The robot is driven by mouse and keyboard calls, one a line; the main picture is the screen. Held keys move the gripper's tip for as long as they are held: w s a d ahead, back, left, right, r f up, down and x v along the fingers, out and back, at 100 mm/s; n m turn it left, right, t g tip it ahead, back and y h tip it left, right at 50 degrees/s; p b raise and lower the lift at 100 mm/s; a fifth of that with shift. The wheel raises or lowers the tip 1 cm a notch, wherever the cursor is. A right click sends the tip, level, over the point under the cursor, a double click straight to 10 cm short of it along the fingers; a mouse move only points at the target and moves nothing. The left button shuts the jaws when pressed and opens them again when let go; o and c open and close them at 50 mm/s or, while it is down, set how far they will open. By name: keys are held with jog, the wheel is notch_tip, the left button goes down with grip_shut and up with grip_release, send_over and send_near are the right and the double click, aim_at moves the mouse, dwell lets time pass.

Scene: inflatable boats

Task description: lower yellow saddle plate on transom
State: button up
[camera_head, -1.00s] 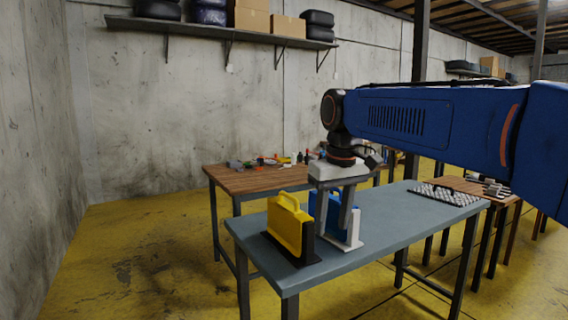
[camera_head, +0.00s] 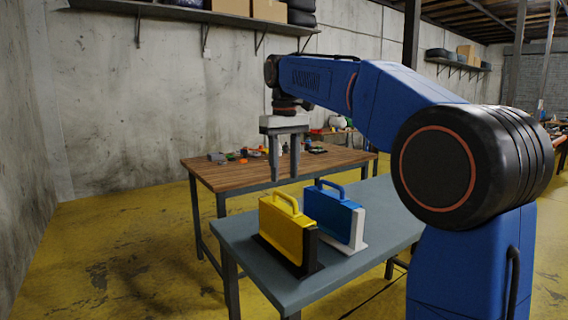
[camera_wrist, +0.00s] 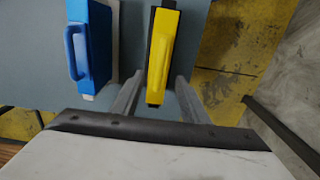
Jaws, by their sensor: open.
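The yellow saddle plate (camera_head: 282,228) has a loop handle on top and stands upright on the black transom (camera_head: 308,252) on the grey-blue table. Black shows along its base and right end; how fully it is seated is hard to tell. My gripper (camera_head: 284,176) is open and empty, with its two fingers pointing down above and apart from the plate. In the wrist view, the yellow saddle plate (camera_wrist: 161,55) lies lengthwise between the fingers (camera_wrist: 158,84), below them. The plate's far side is hidden in the head view.
A blue plate (camera_head: 328,212) with a handle stands on a white upright (camera_head: 357,232) close to the right of the yellow one. A wooden table (camera_head: 225,174) with small items is behind. The grey-blue table's front left corner (camera_head: 240,250) is clear.

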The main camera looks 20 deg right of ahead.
aim_at(285, 195)
jog(key=shift+f, duration=4.05)
grip_shut()
jog(key=shift+r, duration=0.2)
notch_tip(285, 195, up, 15)
dwell(0.9)
jog(key=shift+s, duration=0.1)
dwell(0.6)
